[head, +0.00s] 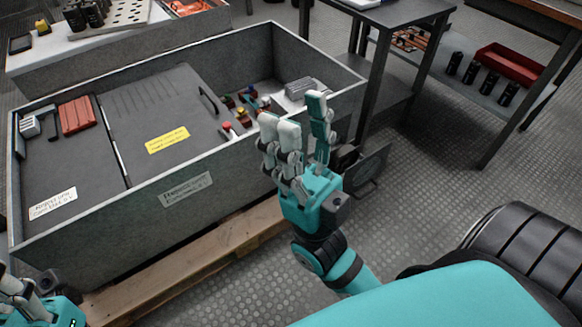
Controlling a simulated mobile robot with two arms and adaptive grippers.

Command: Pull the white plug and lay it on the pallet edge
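My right gripper (302,130) points up in front of the right end of a grey metal bin. Its fingers stand apart with nothing seen between them. My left gripper (22,296) shows only partly at the bottom left corner, and its finger opening is unclear. Several small coloured plugs (240,108), red, green, yellow and blue, sit inside the bin just left of the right gripper. I cannot make out a white plug for certain; the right fingers hide part of that area. The wooden pallet (190,263) shows its bare edge under the bin's front.
The grey bin (262,172) has high walls and holds a dark panel (160,115) with a yellow label. A dark flat plate (368,170) is beside my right wrist. A dark table (400,14) and a shelf with a red tray (515,66) stand behind.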

